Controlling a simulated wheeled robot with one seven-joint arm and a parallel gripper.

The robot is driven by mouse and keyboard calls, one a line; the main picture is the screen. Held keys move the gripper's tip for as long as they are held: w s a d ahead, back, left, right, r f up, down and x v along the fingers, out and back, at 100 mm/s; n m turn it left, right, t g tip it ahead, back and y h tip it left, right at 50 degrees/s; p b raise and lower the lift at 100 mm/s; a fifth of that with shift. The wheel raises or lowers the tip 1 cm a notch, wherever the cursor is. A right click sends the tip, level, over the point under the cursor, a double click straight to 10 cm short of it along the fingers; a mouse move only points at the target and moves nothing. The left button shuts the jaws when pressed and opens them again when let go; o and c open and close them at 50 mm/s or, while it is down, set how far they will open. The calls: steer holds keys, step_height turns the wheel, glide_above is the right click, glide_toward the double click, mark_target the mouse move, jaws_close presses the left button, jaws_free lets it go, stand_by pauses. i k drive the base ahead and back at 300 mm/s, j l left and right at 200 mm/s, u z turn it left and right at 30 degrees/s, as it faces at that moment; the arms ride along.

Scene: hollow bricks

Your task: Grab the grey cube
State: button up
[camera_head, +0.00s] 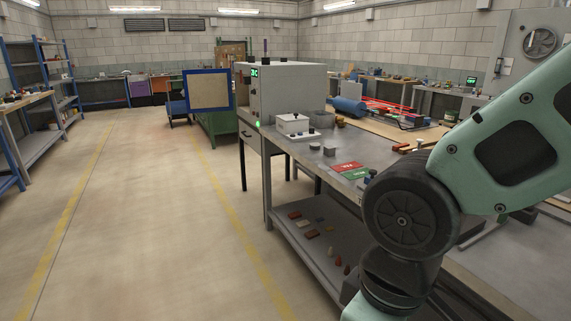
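A small grey cube (329,151) sits on the grey metal workbench (343,168), near its front-left edge. Beside it on the left is another small grey piece (314,146), whose exact shape is too small to tell. My arm fills the right side of the view and hides part of the bench. My gripper is not in view, so whether it is open or holds anything does not show.
A red and a green card (347,167) lie right of the cube. A white box (293,124) and a tall grey machine (283,90) stand behind it. Small pieces lie on the lower shelf (310,255). The floor (150,220) on the left is clear.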

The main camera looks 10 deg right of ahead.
mark_target(330, 151)
steer(key=i+j+z, duration=0.45)
steer(key=i+j, duration=0.3)
steer(key=i+j+u, duration=0.1)
steer(key=i+j, duration=0.15)
steer(key=i, duration=0.3)
steer(key=i+j, duration=0.25)
steer(key=i, duration=0.2)
steer(key=i+j+u, duration=0.1)
steer(key=i+j, duration=0.15)
steer(key=i, duration=0.15)
steer(key=i+j, duration=0.2)
steer(key=i, duration=0.25)
steer(key=j+u, duration=0.05)
